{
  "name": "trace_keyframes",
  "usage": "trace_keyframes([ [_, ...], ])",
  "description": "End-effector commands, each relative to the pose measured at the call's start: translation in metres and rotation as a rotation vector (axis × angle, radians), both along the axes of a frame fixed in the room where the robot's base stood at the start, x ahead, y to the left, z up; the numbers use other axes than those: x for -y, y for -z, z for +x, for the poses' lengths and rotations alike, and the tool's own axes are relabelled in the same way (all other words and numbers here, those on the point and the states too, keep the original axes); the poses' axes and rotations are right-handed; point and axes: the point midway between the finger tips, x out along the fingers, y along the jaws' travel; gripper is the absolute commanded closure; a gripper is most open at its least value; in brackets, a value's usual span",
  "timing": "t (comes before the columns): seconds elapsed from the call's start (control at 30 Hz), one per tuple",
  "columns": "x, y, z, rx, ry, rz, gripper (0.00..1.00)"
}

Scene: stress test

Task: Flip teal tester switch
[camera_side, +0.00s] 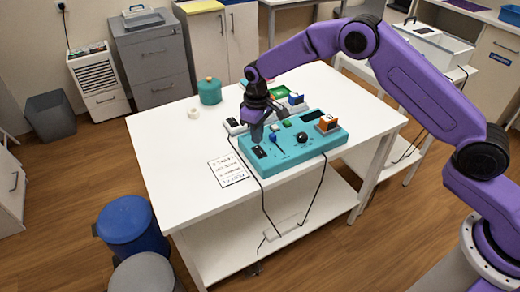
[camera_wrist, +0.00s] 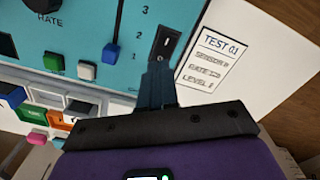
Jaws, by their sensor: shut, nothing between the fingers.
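The teal tester (camera_side: 283,160) lies on the white table; its teal panel (camera_wrist: 92,25) fills the upper left of the wrist view. A black switch plate (camera_side: 259,152) sits at its near left corner; in the wrist view the switch (camera_wrist: 164,43) shows a small light lever. My gripper (camera_side: 256,140) is over that end of the tester. Its closed fingers (camera_wrist: 158,68) end at the lower edge of the switch plate in the wrist view. I cannot tell whether they touch it. The blue slider (camera_wrist: 110,53), black knob marked RATE and green and white buttons are beside it.
A printed card (camera_side: 228,170) lies left of the tester. A teal pot (camera_side: 209,91) and white ring (camera_side: 194,113) stand farther back. Small coloured blocks (camera_wrist: 58,120) sit close to the tester. Black cables hang over the table's front edge.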

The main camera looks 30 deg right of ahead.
Motion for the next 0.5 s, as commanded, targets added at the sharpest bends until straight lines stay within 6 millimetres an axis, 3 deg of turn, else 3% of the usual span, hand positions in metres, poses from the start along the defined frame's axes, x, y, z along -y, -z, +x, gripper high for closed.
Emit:
trace_keyframes([
  [0.5, -0.001, -0.036, 0.000, 0.001, -0.001, 0.000, 1.00],
])
